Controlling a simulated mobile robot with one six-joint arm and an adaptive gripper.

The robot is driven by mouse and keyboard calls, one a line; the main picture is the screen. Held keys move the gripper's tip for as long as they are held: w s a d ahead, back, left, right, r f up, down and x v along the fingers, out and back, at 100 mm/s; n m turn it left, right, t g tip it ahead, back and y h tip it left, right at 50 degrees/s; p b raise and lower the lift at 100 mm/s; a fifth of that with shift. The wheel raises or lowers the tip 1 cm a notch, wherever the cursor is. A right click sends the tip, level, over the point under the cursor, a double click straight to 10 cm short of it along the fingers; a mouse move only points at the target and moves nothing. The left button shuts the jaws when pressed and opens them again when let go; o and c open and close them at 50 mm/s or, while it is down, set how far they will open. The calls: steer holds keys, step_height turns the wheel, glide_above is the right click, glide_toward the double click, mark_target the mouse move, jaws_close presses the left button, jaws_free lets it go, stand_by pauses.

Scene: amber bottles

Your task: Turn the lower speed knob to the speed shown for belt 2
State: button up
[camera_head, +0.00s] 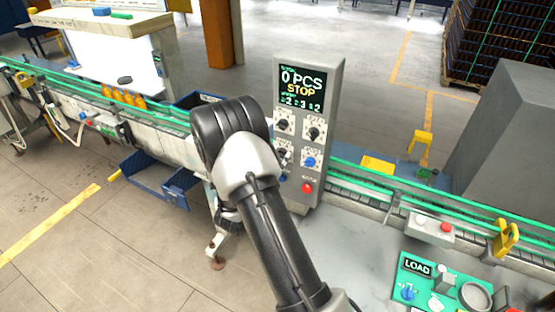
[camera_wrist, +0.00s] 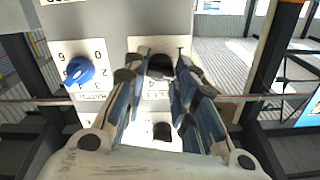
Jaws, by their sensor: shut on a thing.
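A grey control panel (camera_head: 325,100) stands beside the conveyor. Its screen (camera_head: 302,87) reads "0 PCS" and "STOP", with a small row of digits below that I cannot read surely. The dark lower left knob (camera_wrist: 160,67) sits between the fingertips of my gripper (camera_wrist: 161,75), which is shut on it. Its pointer direction and most of its scale are hidden by the fingers.
A green-railed conveyor (camera_head: 420,203) runs behind the panel's base. Amber bottles (camera_head: 122,97) stand on it at left. A green LOAD board (camera_head: 405,265) is at front right.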

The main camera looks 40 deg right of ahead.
steer(key=shift+b, duration=0.4)
steer(key=m+b, duration=0.2)
steer(key=b, duration=0.1)
steer(key=m+b, duration=0.2)
steer(key=b, duration=0.2)
steer(key=m+b, duration=0.1)
steer(key=b, duration=0.2)
steer(key=shift+f+m+b, duration=0.35)
steer(key=shift+m, duration=0.05)
steer(key=m+b, duration=0.2)
steer(key=b, duration=0.1)
steer(key=m+b, duration=0.1)
steer(key=b, duration=0.2)
steer(key=shift+r+m, duration=0.2)
steer(key=shift+m, duration=0.2)
steer(key=shift+r+b, duration=0.1)
steer(key=shift+b, duration=0.3)
steer(key=o, duration=1.1)
steer(key=shift+c, duration=0.2)
